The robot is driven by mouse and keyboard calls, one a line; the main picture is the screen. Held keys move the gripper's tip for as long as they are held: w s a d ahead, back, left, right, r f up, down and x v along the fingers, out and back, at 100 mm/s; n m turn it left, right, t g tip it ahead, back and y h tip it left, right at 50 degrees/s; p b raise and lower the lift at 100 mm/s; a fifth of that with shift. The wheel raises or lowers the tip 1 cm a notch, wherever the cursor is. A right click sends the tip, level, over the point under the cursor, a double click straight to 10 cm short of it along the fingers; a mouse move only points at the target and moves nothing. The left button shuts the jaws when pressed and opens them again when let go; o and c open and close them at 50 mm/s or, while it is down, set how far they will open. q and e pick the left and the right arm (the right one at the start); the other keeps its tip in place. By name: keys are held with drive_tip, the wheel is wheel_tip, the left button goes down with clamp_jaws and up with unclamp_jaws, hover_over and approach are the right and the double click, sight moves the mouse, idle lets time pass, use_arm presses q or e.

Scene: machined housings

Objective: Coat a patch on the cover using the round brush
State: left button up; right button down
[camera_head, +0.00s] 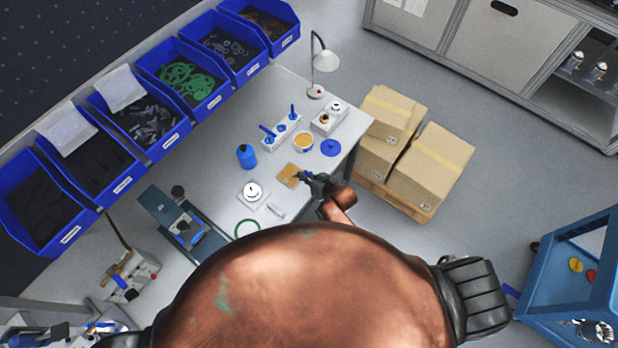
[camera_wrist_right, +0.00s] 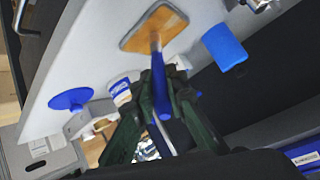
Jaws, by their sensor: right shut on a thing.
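The cover (camera_head: 289,175) is a small tan, amber-looking square plate lying flat on the white table. It also shows in the right wrist view (camera_wrist_right: 170,22) with a thin pale-grey rim. My right gripper (camera_head: 306,179) is at the plate's right edge, shut on the round brush (camera_wrist_right: 158,82). The brush's blue handle runs from between the fingers toward the plate. Its tip lies over the plate's near part; whether the bristles touch it I cannot tell. An open tub (camera_head: 303,142) with amber contents stands behind the plate. My left gripper is not in view.
A blue bottle (camera_head: 246,156), a block with blue-handled tools (camera_head: 281,131), a blue disc (camera_head: 331,147) and a white round fitting (camera_head: 253,192) stand around the plate. A lamp (camera_head: 319,65) stands at the back. Cardboard boxes (camera_head: 430,170) are beyond the table's right edge.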

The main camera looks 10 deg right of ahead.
drive_tip(key=shift+w+a, duration=1.15)
drive_tip(key=shift+w, duration=0.15)
drive_tip(key=shift+s+a, duration=0.45)
drive_tip(key=shift+s+d, duration=1.95)
drive_tip(key=shift+s, duration=0.3)
drive_tip(key=shift+w+a, duration=0.95)
drive_tip(key=shift+a, duration=0.3)
drive_tip(key=shift+w+a, duration=0.95)
drive_tip(key=shift+a, duration=0.25)
wheel_tip(320, 180, up, 6)
drive_tip(key=shift+r, duration=0.1)
